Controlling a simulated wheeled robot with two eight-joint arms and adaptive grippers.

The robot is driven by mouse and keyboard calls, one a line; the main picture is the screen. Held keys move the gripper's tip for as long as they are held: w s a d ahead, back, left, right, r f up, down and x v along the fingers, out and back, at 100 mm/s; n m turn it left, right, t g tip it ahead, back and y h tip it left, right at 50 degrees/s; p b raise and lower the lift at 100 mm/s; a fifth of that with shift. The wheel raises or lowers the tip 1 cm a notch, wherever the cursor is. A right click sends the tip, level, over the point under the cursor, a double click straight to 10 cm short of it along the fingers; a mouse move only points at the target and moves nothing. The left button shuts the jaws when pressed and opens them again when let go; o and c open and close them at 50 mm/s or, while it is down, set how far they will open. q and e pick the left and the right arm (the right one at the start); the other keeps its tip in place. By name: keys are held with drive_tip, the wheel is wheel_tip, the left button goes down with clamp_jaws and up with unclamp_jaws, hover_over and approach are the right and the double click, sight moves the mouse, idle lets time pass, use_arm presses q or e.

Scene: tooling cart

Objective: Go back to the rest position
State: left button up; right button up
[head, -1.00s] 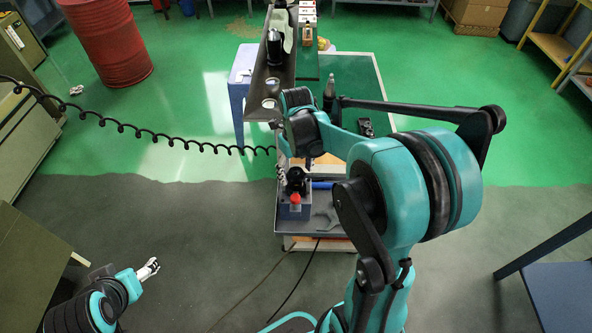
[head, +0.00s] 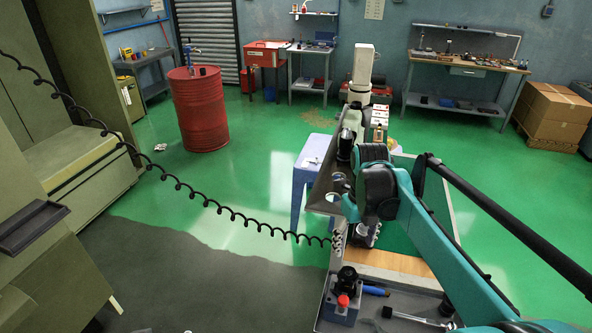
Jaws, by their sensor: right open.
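My right arm enters from the lower right in the head view and reaches over the tooling cart (head: 318,318). Its wrist is at the cart's middle, beside the dark beam-like shelf. My right gripper (head: 369,236) hangs below the wrist, small and partly hidden by it. It is open, and I see nothing held in it. It is above or near the wooden panel (head: 402,264) of the cart; the exact height cannot be told. My left gripper does not show clearly; only tiny slivers touch the bottom edge at the left.
On the cart's near tray are a dark device with a red knob (head: 343,300), a blue-handled tool (head: 375,291) and a grey tool (head: 414,318). A black coiled cable (head: 205,200) crosses the left. A blue stool (head: 308,165) and red barrel (head: 200,112) stand beyond.

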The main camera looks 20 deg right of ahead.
drive_tip(key=s+a+f+n+t+b, duration=0.3)
drive_tip(key=s+a+f+n, duration=0.2)
drive_tip(key=n, duration=1.2)
drive_tip(key=s+a+f+n+t+b, duration=0.4)
drive_tip(key=f+n, duration=0.4)
drive_tip(key=n, duration=1)
drive_tip(key=shift+s+a, duration=0.8)
drive_tip(key=shift+s, duration=0.25)
